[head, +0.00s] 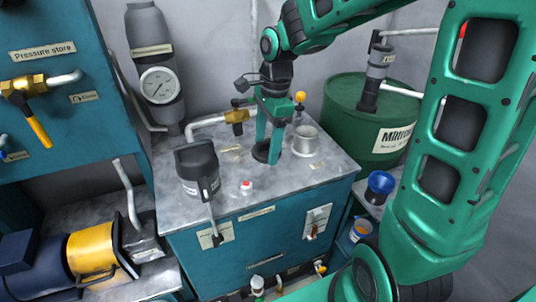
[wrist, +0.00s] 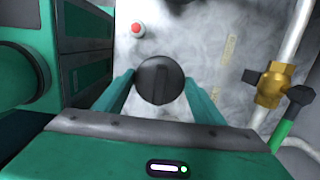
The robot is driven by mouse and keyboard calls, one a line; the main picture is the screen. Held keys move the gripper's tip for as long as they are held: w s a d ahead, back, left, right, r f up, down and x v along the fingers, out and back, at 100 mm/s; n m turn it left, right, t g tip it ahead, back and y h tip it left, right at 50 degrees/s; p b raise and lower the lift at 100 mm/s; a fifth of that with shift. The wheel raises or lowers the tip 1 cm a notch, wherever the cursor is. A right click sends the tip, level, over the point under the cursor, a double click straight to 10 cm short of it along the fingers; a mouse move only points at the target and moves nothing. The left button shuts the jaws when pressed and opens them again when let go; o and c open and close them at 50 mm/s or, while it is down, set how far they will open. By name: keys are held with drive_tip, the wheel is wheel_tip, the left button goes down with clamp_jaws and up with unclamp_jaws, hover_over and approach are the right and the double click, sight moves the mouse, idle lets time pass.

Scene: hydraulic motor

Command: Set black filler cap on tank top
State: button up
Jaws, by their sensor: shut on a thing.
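My gripper (head: 268,152) points down over the tank's grey metal top (head: 230,205) and is shut on the black filler cap (head: 261,153). In the wrist view the round cap (wrist: 160,80), with a raised bar across it, sits between the two green fingers (wrist: 160,92). The cap is low, close to the tank top; I cannot tell whether it touches it. A short silver cylinder (head: 305,141) stands on the top just right of the gripper. A finger partly hides the cap in the head view.
A black canister (head: 197,168) and a red button (head: 246,185) are on the tank top, left of the gripper. A brass valve (head: 237,117) and pipe run behind. A green drum (head: 345,120) stands to the right. The front of the top is mostly clear.

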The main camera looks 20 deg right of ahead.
drive_tip(key=shift+w+d+f, duration=0.15)
drive_tip(key=shift+d+f, duration=0.2)
drive_tip(key=shift+f, duration=1.85)
drive_tip(key=shift+f, duration=0.1)
drive_tip(key=o, duration=1.1)
drive_tip(key=r, duration=0.4)
drive_tip(key=d+r, duration=0.1)
drive_tip(key=r, duration=0.7)
drive_tip(key=shift+d, duration=0.2)
